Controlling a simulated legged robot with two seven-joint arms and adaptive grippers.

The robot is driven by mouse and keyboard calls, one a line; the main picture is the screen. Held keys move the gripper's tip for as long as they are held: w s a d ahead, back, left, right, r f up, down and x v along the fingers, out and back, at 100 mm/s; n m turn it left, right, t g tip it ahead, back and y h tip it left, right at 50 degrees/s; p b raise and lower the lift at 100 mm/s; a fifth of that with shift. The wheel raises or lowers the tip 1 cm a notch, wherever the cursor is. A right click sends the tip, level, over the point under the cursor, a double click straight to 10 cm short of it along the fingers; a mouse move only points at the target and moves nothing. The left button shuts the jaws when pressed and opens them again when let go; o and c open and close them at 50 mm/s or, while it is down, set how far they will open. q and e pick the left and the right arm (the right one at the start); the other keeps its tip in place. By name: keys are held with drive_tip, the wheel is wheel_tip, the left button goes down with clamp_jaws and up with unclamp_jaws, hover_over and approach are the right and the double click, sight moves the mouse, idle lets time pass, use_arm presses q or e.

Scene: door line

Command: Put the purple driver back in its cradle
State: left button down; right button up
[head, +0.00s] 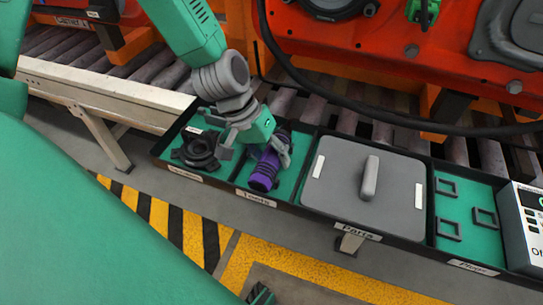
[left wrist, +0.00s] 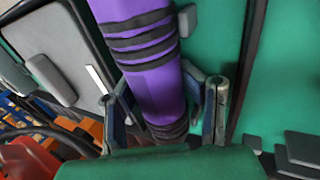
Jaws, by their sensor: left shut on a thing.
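The purple driver (head: 265,170) has dark ribbed bands and lies over the green-floored compartment labelled "Tools" (head: 256,198). My left gripper (head: 262,148) is shut on it near its far end. In the left wrist view the driver (left wrist: 156,75) runs between the two fingers of my left gripper (left wrist: 168,112). A small grey block (left wrist: 187,20) stands beside the driver on the green floor and may be part of the cradle. The rest of the cradle is hidden, and I cannot tell whether the driver rests in it.
Left of the driver, a compartment holds a black round part (head: 198,150). To the right are a grey lid with a handle (head: 368,180) and a compartment with black square frames (head: 450,228). A roller conveyor (head: 390,140) and orange machinery (head: 400,60) stand behind.

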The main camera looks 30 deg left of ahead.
use_arm(q)
drive_tip(key=shift+s+d+f, duration=0.1)
drive_tip(key=shift+s+f, duration=0.1)
drive_tip(key=shift+f, duration=0.25)
drive_tip(key=c, duration=0.8)
unclamp_jaws()
drive_tip(key=shift+o, duration=0.5)
drive_tip(key=shift+w+d, duration=0.15)
drive_tip(key=shift+d, duration=0.1)
drive_tip(key=shift+a, duration=0.35)
use_arm(e)
drive_tip(key=shift+d, duration=0.15)
drive_tip(key=shift+d+f, duration=0.1)
use_arm(q)
drive_tip(key=shift+r, duration=0.15)
